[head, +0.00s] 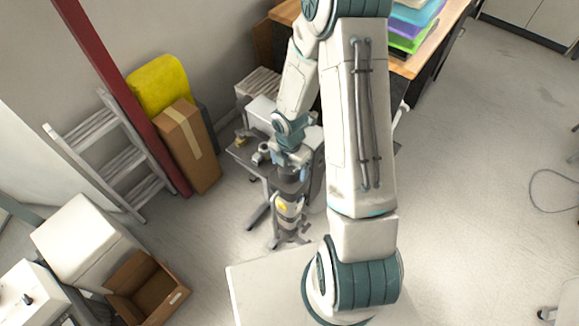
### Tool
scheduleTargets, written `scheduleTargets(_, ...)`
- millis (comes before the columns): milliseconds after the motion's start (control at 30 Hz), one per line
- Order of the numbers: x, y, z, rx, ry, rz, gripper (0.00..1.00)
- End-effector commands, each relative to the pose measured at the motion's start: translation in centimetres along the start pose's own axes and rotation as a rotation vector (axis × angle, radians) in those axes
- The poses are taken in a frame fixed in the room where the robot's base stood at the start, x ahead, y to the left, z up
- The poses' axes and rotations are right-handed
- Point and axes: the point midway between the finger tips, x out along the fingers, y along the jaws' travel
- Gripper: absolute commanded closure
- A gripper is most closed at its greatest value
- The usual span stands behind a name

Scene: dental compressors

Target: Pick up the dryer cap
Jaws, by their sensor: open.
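My gripper (291,170) points down at the front edge of a small dark table (246,158), just above a grey upright cylinder unit with a yellow mark (290,208). The gripper is open, though its fingers are small and partly hidden here. I cannot pick out the dryer cap with certainty. Small fittings stand on the table left of the gripper: one with a brass tint (240,139) and one grey (262,152). The gripper covers the top of the cylinder unit, and my arm hides the table's right part.
A white box-shaped thing (262,112) stands on the table behind the gripper. A cardboard box (188,145), red post (125,95) and ladder (110,150) are at left. An open carton (145,290) lies lower left. The floor at right is mostly clear.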

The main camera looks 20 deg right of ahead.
Motion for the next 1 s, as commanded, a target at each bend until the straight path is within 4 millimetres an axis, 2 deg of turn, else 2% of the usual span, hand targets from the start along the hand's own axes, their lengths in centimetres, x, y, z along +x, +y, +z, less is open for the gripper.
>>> scheduleTargets(100, 0.0, 0.0, 0.0, 0.0, 0.0, 0.0, 0.15)
scheduleTargets(200, -0.1, 0.0, 0.0, 0.0, 0.0, 0.0, 0.43)
scheduleTargets(300, -0.1, 0.0, 0.0, 0.0, 0.0, 0.0, 0.66)
scheduleTargets(733, -0.7, 0.0, 0.1, 0.001, -0.001, 0.002, 0.66)
scheduleTargets(867, -1.9, 0.0, 0.1, 0.001, -0.002, 0.002, 0.66)
scheduleTargets(1000, -4.1, 0.0, 0.2, 0.001, -0.004, 0.003, 0.66)
